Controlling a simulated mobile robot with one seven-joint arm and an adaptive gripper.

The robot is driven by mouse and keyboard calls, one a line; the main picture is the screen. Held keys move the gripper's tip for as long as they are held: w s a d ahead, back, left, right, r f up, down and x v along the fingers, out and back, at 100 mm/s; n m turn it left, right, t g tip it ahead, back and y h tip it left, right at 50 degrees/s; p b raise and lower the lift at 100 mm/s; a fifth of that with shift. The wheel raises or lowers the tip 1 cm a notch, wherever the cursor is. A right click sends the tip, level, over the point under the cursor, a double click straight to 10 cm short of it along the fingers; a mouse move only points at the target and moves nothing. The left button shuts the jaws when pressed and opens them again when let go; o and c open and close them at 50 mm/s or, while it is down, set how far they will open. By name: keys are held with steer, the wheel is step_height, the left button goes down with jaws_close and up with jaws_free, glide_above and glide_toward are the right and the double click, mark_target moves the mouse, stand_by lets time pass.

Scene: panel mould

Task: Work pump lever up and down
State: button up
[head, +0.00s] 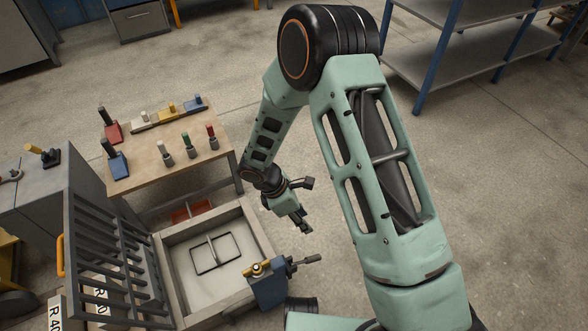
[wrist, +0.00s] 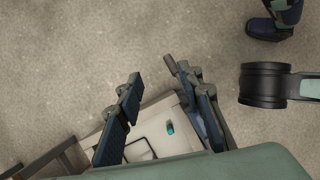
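The pump is a blue-grey box (head: 268,287) at the mould's near right corner, with a brass fitting (head: 258,269) on top. Its dark pump lever (head: 304,260) sticks out to the right, roughly level. My gripper (head: 304,229) is just above and behind the lever in the head view, apparently apart from it. In the wrist view my gripper (wrist: 160,92) is open, its two dark fingers spread with nothing clearly held between them. I cannot tell the lever from the right finger there.
The mould (head: 185,285) is a shallow open frame with a wire loop (head: 214,253) inside. A barred grate (head: 105,255) stands tilted at its left. A wooden table (head: 165,150) with several coloured tools is behind. A shelf rack (head: 475,45) stands at the back right. Floor to the right is clear.

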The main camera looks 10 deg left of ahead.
steer(key=w+a+r+m+y+p, duration=0.1)
steer(key=w+r+m, duration=0.4)
steer(key=r, duration=0.5)
steer(key=w+a+p, duration=0.1)
steer(key=w+a, duration=0.1)
steer(key=shift+w+a+r+m+t+p, duration=0.15)
steer(key=shift+w+r+m+t+p, duration=0.15)
steer(key=shift+w+t, duration=0.1)
